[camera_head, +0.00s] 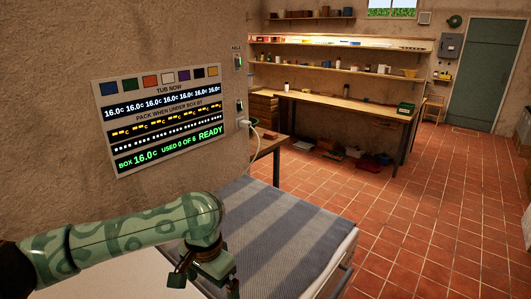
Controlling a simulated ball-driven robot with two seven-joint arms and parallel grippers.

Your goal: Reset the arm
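My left arm comes in from the lower left in green patterned casing. My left gripper (206,281) hangs at its end, near the bottom of the view, in front of the striped grey-blue surface (285,225). Two dark finger parts show apart on either side of the green gripper body, and nothing is visible between them. The lower part of the gripper is near the picture edge. My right arm and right gripper are not in view.
A wall panel (160,118) above the arm reads "BOX 16.0C", "USED 0 OF 6" and "READY". A plug and cable (244,122) are beside it. A wooden workbench (335,104) and shelves stand at the back. The tiled floor (420,220) at right is clear.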

